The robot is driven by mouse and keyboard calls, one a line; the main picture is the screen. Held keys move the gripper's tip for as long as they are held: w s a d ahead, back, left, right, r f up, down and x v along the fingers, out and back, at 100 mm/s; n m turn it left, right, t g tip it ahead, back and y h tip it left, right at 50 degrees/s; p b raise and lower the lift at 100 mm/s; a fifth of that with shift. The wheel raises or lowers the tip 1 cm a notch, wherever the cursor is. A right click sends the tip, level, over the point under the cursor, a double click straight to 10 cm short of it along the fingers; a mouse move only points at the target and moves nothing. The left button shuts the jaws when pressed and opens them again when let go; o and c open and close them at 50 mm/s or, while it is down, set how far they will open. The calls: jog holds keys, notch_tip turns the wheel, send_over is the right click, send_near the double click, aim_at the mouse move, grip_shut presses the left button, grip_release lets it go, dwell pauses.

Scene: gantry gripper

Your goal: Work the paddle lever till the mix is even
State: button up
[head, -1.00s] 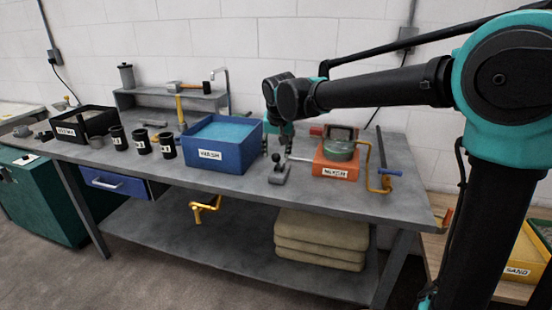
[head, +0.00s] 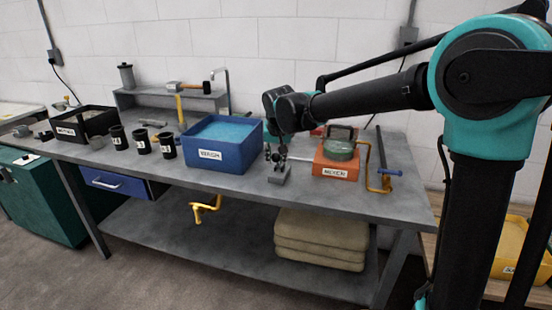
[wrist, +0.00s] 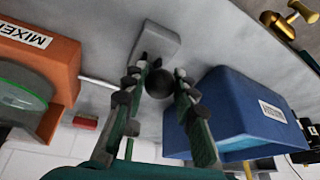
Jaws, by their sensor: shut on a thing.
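The orange mixer box (head: 335,170) stands at the right of the bench with a round green-grey bowl (head: 340,150) on top. The paddle lever's grey base (head: 279,175) sits to its left, and a thin rod runs between them. In the wrist view the lever's black ball knob (wrist: 158,83) sits between the two fingers of my gripper (wrist: 160,82), above the grey base (wrist: 160,42). My gripper (head: 277,153) is shut on the knob. The mix inside the bowl cannot be made out.
A blue bin (head: 224,152) stands close on the left of the lever. A yellow crank (head: 384,182) stands at the mixer's right. Several black cups (head: 142,144) stand farther left. The bench's front strip is clear.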

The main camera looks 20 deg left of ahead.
grip_shut()
jog(key=shift+w+r, duration=0.1)
jog(key=shift+w, duration=0.05)
jog(key=shift+w+r+g, duration=0.3)
jog(key=shift+w+g, duration=0.25)
jog(key=shift+g, duration=0.35)
jog(key=w+g, duration=0.2)
jog(key=g, duration=0.1)
jog(key=shift+w+r, duration=0.2)
jog(key=shift+r, duration=0.15)
jog(key=shift+w, duration=1.7)
jog(key=shift+w+f, duration=0.4)
jog(key=shift+w, duration=0.35)
jog(key=shift+w+f, duration=0.35)
jog(key=shift+w, duration=0.4)
jog(key=shift+w+d, duration=0.1)
jog(key=o, duration=0.8)
grip_release()
jog(key=shift+o, duration=1)
